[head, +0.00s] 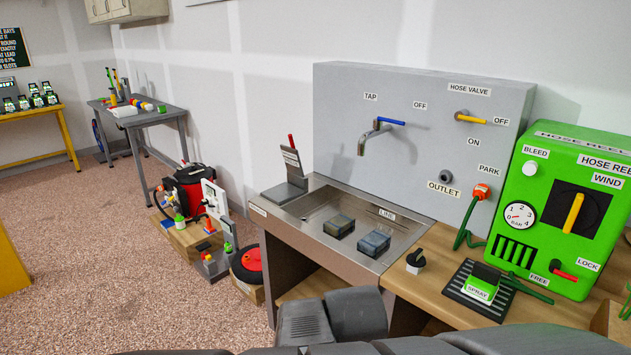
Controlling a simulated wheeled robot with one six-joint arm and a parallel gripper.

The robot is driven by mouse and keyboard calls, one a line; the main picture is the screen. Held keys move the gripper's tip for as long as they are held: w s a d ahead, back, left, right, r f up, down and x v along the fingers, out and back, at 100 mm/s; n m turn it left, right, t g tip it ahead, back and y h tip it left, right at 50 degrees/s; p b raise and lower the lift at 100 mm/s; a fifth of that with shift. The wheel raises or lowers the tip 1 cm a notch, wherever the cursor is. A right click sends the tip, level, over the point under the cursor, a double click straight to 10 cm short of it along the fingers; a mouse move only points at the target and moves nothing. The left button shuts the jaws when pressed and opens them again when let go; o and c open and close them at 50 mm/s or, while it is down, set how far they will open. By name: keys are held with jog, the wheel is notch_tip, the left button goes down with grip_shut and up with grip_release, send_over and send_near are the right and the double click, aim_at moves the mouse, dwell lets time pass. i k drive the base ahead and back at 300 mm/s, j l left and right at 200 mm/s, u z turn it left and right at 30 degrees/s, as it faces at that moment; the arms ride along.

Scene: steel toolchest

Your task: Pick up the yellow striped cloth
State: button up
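I cannot make out a clearly yellow striped cloth. Two small folded-looking blocks lie apart in the steel sink tray. The left block (339,226) is dark with an olive-yellowish top, and the right block (374,243) is grey-blue. Any stripes on them are too small to tell. Dark grey parts of my arm and what looks like my gripper (331,318) show at the bottom edge, in front of the bench and apart from both blocks. Its fingertips are not clear, and I see nothing held in it.
The steel sink (312,215) has a tap (375,138) above it. A grey holder (288,180) stands at its left rim. To the right are a black knob (415,262), a spray tray (481,290) and a green hose-reel box (561,211). Open floor (110,270) lies left.

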aim_at(342, 222)
jog(key=i+j+z, duration=0.1)
jog(key=i, duration=0.45)
jog(key=i+j+z, duration=0.15)
jog(key=i+j, duration=0.2)
jog(key=i, duration=0.2)
jog(key=i+j+z, duration=0.1)
jog(key=i+j, duration=0.2)
jog(key=i, duration=0.2)
